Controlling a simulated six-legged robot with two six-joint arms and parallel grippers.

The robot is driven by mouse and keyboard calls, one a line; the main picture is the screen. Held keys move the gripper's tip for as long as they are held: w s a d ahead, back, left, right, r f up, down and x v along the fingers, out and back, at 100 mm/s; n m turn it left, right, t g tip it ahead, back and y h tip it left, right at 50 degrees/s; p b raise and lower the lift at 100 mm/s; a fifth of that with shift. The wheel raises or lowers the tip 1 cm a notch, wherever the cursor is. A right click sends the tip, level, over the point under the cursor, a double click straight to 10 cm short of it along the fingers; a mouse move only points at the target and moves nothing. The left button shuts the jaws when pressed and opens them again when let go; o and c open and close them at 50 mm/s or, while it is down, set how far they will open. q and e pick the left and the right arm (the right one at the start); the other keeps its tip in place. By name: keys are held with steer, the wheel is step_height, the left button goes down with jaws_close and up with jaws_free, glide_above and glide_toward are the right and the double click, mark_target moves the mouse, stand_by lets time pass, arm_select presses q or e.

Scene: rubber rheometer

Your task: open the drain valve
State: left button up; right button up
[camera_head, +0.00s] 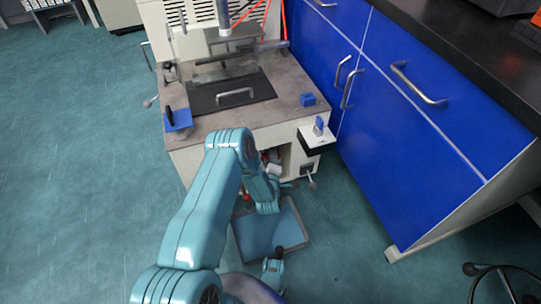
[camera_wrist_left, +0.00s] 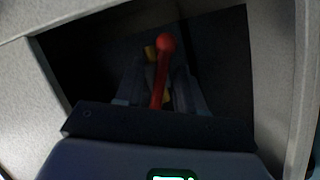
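The drain valve shows in the left wrist view as a red lever (camera_wrist_left: 162,70) with a round red knob on top, inside a dark recess. Yellow parts (camera_wrist_left: 150,53) sit just behind it. My left gripper (camera_wrist_left: 158,88) has its fingers on both sides of the lever, and gaps seem to show between lever and fingers. I cannot tell whether either finger touches it. In the head view my left arm reaches down to the low front opening of the rheometer (camera_head: 190,160), and the arm largely hides the lever.
A blue tray (camera_head: 270,232) lies on the floor below the opening. Blue cabinets (camera_head: 420,105) with metal handles stand at the right. A small shelf (camera_head: 318,140) and levers stick out of the machine's front. The floor at the left is clear.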

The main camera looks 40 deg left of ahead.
arm_select(q)
jaws_close()
steer(key=shift+s+n+t, duration=0.1)
steer(key=shift+n+t, duration=0.3)
steer(key=shift+n, duration=0.4)
steer(key=n+t, duration=0.1)
steer(key=n, duration=0.2)
steer(key=shift+r+y, duration=0.1)
steer(key=shift+y, duration=0.3)
jaws_free()
steer(key=shift+d, duration=0.1)
